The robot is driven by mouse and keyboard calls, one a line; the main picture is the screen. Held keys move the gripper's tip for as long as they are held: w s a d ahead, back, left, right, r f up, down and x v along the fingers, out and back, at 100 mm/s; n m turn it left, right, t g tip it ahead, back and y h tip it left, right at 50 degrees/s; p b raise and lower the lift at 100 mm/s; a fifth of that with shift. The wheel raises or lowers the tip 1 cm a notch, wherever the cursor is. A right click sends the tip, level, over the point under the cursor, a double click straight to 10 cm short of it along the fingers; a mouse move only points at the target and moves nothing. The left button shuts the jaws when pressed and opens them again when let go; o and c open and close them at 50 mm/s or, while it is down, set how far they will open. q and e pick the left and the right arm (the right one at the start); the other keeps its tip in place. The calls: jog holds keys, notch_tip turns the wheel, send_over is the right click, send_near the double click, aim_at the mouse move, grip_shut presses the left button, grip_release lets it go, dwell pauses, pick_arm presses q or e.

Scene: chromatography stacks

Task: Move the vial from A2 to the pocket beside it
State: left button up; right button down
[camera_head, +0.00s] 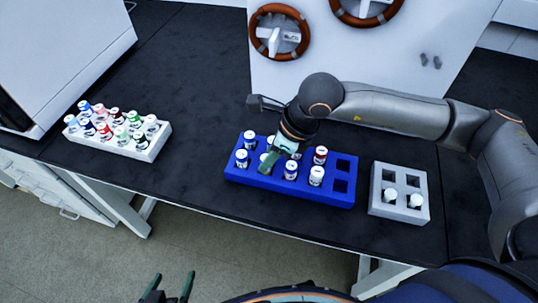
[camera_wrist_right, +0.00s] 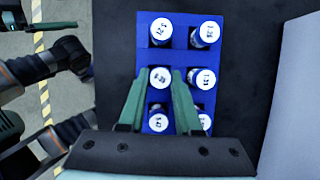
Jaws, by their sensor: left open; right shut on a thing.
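The blue rack (camera_head: 300,196) stands on the dark bench and holds several white-capped vials, with two empty pockets at its right end. My right gripper (camera_head: 268,161) reaches down over its left part, hiding some pockets. In the right wrist view, the gripper's green fingers (camera_wrist_right: 160,78) are shut on a white-capped vial (camera_wrist_right: 160,76), with other vials around it in the blue rack (camera_wrist_right: 181,45). I cannot tell whether this vial is lifted, and no A2 mark is readable. My left gripper (camera_head: 172,281) is open and empty at the bottom of the head view.
A grey rack (camera_head: 398,213) to the right holds two white-capped vials in its near row; its far pockets look empty. A white rack (camera_head: 150,152) at left holds several coloured vials. A white panel (camera_head: 330,75) with brown-ringed fittings stands behind. Dark bench is clear between racks.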

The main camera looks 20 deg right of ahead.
jog(key=shift+c, duration=0.6)
grip_release()
jog(key=shift+r, duration=0.1)
jog(key=shift+r+p, duration=1.9)
jog(key=shift+r, duration=1.55)
